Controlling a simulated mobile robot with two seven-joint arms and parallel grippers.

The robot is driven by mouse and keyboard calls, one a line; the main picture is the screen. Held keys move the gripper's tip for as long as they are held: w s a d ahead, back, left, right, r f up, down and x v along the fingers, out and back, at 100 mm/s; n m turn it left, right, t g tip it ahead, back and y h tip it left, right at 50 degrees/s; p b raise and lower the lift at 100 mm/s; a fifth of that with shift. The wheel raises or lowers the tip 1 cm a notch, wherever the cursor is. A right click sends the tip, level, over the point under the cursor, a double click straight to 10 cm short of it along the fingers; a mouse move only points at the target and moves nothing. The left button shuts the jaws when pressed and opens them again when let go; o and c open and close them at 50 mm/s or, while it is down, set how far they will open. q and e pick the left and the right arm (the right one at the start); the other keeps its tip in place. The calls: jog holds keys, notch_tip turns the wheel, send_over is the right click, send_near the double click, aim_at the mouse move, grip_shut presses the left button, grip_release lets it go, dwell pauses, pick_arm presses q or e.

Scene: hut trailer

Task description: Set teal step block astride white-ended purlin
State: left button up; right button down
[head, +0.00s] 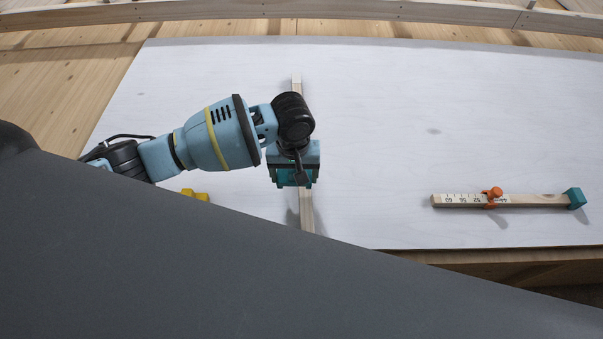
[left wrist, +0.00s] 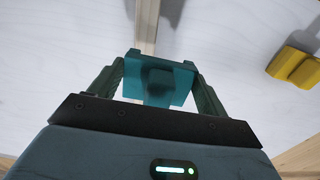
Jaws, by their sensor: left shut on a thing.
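The teal step block (head: 291,179) is between the fingers of my left gripper (head: 293,171), which is shut on it. In the left wrist view the teal block (left wrist: 148,90) spans between the two fingers. The white-ended purlin (head: 307,212) is a narrow wooden strip lying lengthwise on the white board, its pale end far from me. The block is over the purlin's middle, and in the left wrist view the purlin (left wrist: 148,25) runs out beyond the block. I cannot tell whether they touch. My right gripper is out of view.
A yellow block (head: 193,194) lies left of the purlin, partly hidden by a dark grey surface in the foreground. A numbered wooden strip with an orange clamp (head: 491,193) and teal end block (head: 575,198) lies at right. The white board (head: 400,120) is clear between.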

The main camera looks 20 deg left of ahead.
pick_arm(q)
jog(key=shift+w+d+f, duration=0.1)
jog(key=shift+w+d, duration=0.3)
jog(key=shift+w, duration=0.45)
notch_tip(320, 180, down, 3)
jog(key=shift+w+f+b, duration=0.1)
jog(key=shift+f+b, duration=0.05)
jog(key=shift+b, duration=0.25)
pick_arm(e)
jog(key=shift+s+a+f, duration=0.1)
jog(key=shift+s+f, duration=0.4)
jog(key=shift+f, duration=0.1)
pick_arm(q)
jog(key=shift+f, duration=0.2)
jog(key=o, duration=1)
